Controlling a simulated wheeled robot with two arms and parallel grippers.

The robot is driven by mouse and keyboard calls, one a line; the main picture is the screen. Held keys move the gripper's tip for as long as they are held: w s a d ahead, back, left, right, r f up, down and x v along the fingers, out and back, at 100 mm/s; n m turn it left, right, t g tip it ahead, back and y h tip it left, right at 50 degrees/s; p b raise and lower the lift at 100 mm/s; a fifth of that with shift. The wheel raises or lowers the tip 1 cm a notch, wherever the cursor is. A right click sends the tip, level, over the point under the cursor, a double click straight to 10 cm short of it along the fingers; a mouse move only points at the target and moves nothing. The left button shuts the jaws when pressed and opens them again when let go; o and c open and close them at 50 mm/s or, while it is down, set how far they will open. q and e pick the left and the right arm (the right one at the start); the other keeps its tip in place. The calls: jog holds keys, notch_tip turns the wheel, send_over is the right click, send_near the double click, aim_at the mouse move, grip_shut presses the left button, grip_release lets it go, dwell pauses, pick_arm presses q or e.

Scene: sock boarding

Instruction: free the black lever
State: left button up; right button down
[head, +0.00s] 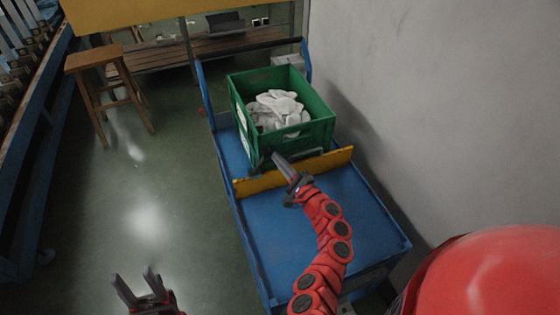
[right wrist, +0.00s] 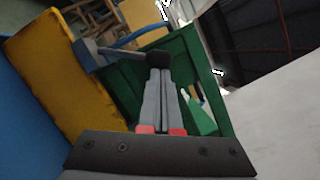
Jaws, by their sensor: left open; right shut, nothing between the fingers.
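The black lever end (right wrist: 159,66) is a dark block on a grey bar (right wrist: 110,52) that runs beside the yellow board (right wrist: 55,70) in the right wrist view. In the head view a dark piece (head: 263,161) shows at the crate's near lower corner. My right gripper (head: 276,157) is shut and empty, reaching over the yellow board (head: 330,160). Its fingertips (right wrist: 160,74) are right at the black end; I cannot tell whether they touch it. My left gripper (head: 135,277) is open and empty over the floor, away from the cart.
A green crate (head: 240,112) holding white socks (head: 277,105) stands on the blue cart (head: 290,225) behind the yellow board. The grey wall (head: 430,110) is close on the right. A wooden stool (head: 95,58) stands at the left.

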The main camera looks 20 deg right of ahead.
jog(key=shift+a+r+n, duration=0.15)
jog(key=shift+r+n, duration=0.15)
jog(key=shift+n, duration=0.2)
jog(key=shift+a+r+n+g+y, duration=0.15)
jog(key=shift+a+r+n+g, duration=0.2)
jog(key=shift+n, duration=0.25)
jog(key=shift+a+r+n+g+y, duration=0.15)
jog(key=shift+a+r+n+g, duration=0.1)
jog(key=shift+a+n, duration=0.25)
jog(key=a+r+n+g+h+p, duration=0.1)
jog(key=a+n+g+h, duration=0.1)
jog(key=a+n, duration=0.5)
jog(key=shift+s+a+r+n+g+p, duration=0.15)
jog(key=shift+a+n+g+p, duration=0.2)
jog(key=shift+n, duration=1.25)
